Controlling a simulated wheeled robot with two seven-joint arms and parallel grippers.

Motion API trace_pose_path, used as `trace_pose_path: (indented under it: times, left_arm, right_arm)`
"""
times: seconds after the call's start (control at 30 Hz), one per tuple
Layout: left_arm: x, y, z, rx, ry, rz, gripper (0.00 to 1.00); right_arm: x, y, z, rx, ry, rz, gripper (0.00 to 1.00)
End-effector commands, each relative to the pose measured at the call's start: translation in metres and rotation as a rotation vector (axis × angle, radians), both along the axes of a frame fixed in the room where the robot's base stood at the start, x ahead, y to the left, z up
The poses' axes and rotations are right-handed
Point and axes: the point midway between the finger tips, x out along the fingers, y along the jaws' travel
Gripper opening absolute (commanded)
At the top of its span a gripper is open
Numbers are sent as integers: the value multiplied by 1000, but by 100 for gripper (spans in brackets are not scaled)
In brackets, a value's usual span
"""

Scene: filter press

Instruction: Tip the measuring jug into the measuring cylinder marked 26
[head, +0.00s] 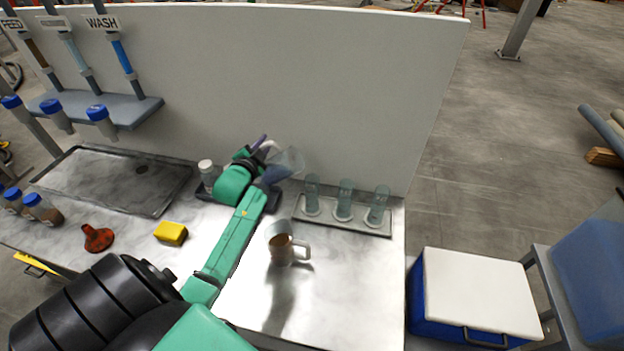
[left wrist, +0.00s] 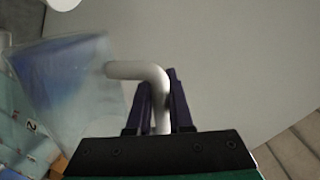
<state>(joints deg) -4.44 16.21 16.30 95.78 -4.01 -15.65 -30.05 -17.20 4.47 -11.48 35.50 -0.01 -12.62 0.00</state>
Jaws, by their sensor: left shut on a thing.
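My left gripper (head: 264,147) is shut on the pale handle of a clear measuring jug (head: 287,163). In the left wrist view the purple fingers (left wrist: 160,103) are on either side of the bent handle, and the jug (left wrist: 62,85) appears tilted, with bluish colour inside. The jug is raised behind and left of three clear measuring cylinders (head: 345,198) standing upright in a grey rack (head: 358,225). Their marks are too small to read in the head view. A label with a "2" (left wrist: 33,127) shows in the left wrist view; its remainder is unclear. My right gripper is not in view.
A clear jug with brown contents (head: 281,249) stands on the bench in front of the rack. A yellow sponge (head: 171,233), red funnel (head: 98,238) and capped bottle (head: 207,172) are further left. A white panel (head: 300,80) rises behind. The bench's front right is clear.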

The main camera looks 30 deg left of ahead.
Motion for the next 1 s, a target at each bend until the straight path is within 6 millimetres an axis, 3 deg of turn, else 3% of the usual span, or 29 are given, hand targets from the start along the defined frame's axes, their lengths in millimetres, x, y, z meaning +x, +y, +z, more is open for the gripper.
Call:
trace_pose_path:
  times: [0.37, 1.0]
  left_arm:
    - [6, -11, 3, 156, 76, -1, 0]
    - [11, -22, 19, 284, 139, -1, 0]
  right_arm:
    - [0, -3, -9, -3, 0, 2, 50]
    - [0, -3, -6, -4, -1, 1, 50]
